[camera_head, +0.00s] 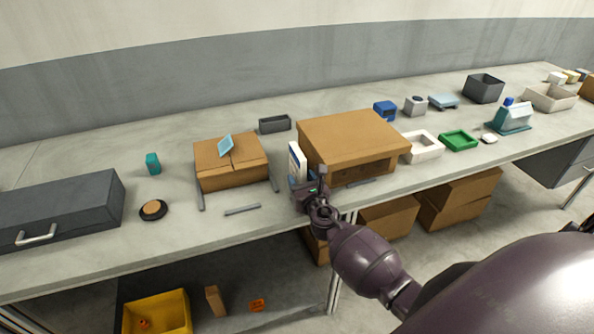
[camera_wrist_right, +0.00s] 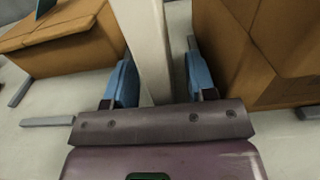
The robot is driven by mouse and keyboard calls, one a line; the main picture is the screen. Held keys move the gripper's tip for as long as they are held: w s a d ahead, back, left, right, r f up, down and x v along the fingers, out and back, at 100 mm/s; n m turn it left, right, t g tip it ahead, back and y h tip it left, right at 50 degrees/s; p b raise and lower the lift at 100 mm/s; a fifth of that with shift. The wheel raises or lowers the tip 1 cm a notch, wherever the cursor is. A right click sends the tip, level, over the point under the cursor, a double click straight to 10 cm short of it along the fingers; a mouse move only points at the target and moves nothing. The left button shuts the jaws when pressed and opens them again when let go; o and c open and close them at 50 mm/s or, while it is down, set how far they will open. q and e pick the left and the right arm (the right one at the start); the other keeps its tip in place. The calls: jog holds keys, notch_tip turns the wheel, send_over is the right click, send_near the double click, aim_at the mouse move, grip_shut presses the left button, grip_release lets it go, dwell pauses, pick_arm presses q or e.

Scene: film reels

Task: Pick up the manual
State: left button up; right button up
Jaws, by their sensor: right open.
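The manual (camera_head: 297,163) looks like a thin white and blue book standing upright on the bench, between two cardboard boxes. My right gripper (camera_head: 309,182) is at its near edge, partly covering its lower part. In the right wrist view, the manual (camera_wrist_right: 147,45) shows as a pale upright slab between the two blue fingertips of my open right gripper (camera_wrist_right: 162,80). A gap shows between it and the right finger; I cannot tell whether the left finger touches it. My left gripper is not in view.
A large cardboard box (camera_head: 350,140) stands close right of the manual. A smaller box (camera_head: 230,162) with a light-blue item (camera_head: 225,146) on top stands left. Grey bars, one of them (camera_head: 242,209), lie near the front edge. A dark case (camera_head: 60,210) is far left.

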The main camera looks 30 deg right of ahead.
jog(key=shift+w+d, duration=0.15)
jog(key=shift+w, duration=0.2)
jog(key=shift+r, duration=0.1)
grip_shut()
jog(key=shift+r, duration=0.1)
